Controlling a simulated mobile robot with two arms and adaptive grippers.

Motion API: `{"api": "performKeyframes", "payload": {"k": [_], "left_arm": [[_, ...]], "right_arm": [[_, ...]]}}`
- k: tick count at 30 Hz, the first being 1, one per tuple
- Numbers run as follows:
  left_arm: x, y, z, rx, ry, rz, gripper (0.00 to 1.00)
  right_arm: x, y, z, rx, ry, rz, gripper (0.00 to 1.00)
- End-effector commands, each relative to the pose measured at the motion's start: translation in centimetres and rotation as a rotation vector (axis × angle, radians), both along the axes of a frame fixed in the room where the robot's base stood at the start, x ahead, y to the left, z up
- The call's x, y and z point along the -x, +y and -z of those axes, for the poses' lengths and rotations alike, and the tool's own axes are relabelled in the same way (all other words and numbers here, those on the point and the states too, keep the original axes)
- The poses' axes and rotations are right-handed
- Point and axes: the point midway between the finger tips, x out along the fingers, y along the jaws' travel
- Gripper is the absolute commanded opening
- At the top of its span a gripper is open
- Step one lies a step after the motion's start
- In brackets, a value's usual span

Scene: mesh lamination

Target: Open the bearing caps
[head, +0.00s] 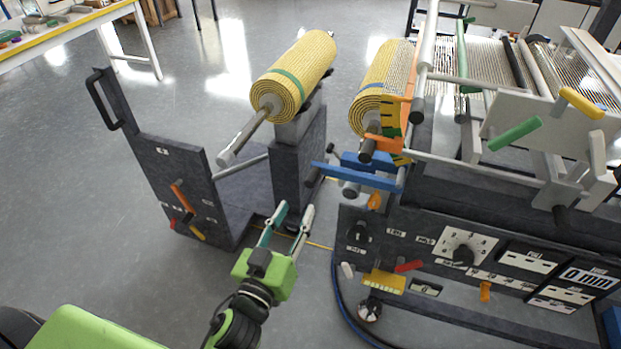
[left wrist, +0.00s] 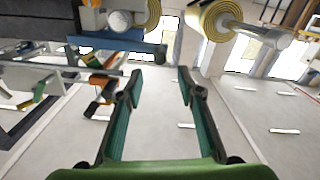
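The bearing caps cannot be singled out with certainty. Blue bar-like parts (head: 355,176) and orange parts (head: 384,143) sit at the shaft end of the yellow mesh roll (head: 382,85) on the machine. A blue bar (left wrist: 118,43) also shows in the left wrist view, beyond the fingers. My left gripper (head: 295,208) is open and empty, below and left of the blue parts and apart from them. Its two teal-padded fingers also show spread in the left wrist view (left wrist: 159,78). My right gripper is not in view.
A dark cart (head: 180,175) carries a second yellow roll (head: 300,75) with a grey shaft, left of the machine. The machine's front panel (head: 465,245) has knobs and coloured handles. A blue hose (head: 338,300) lies on the floor. Grey floor is free at left.

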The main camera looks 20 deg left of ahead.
Motion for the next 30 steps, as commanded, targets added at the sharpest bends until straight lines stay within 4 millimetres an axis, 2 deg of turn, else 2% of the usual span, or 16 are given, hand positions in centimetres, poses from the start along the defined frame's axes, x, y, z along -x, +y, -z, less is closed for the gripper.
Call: {"api": "performKeyframes", "payload": {"k": [9,15,21,30], "left_arm": [[-6.1,-0.2,-0.3,-0.002,-0.002,0.001,0.34],[-9.3,-0.3,-0.1,-0.002,-0.001,0.001,0.34],[-10.9,-0.4,0.0,-0.001,0.001,0.001,0.34],[-11.2,-0.4,0.1,-0.001,0.002,0.000,0.34]], "right_arm": [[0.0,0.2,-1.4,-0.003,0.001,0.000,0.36],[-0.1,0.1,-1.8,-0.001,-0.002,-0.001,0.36],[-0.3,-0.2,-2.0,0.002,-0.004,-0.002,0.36],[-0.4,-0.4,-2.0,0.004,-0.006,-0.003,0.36]]}}
